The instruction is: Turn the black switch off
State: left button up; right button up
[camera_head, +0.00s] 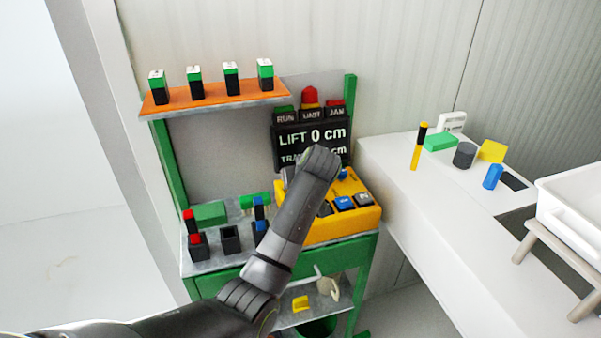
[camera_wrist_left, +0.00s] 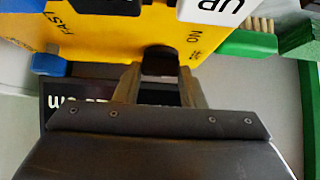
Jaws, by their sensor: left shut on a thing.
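The yellow control box (camera_head: 345,229) sits on the green workbench, with several buttons on top. In the left wrist view the yellow panel (camera_wrist_left: 105,45) shows upside down, with the lettering ON and FAST and part of a white UP button (camera_wrist_left: 212,10). My left gripper (camera_wrist_left: 160,76) is at the panel edge, its two fingers shut on the dark switch (camera_wrist_left: 160,66) beside the ON lettering. In the head view my left arm covers the gripper and the switch. My right gripper is not in view.
A black display reading LIFT 0 cm (camera_head: 296,138) stands behind the box, partly covered by my arm. Red and blue switches stand at the bench's left. An orange shelf (camera_head: 215,97) holds several green-black blocks. A white table (camera_head: 440,215) with small objects is at right.

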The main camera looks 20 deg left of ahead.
pick_arm(q)
jog(key=o, duration=1)
jog(key=shift+s+r, duration=0.1)
jog(key=b+v, duration=0.1)
jog(key=v, duration=1.6)
jog(key=shift+s+b, duration=0.1)
jog(key=shift+b, duration=0.3)
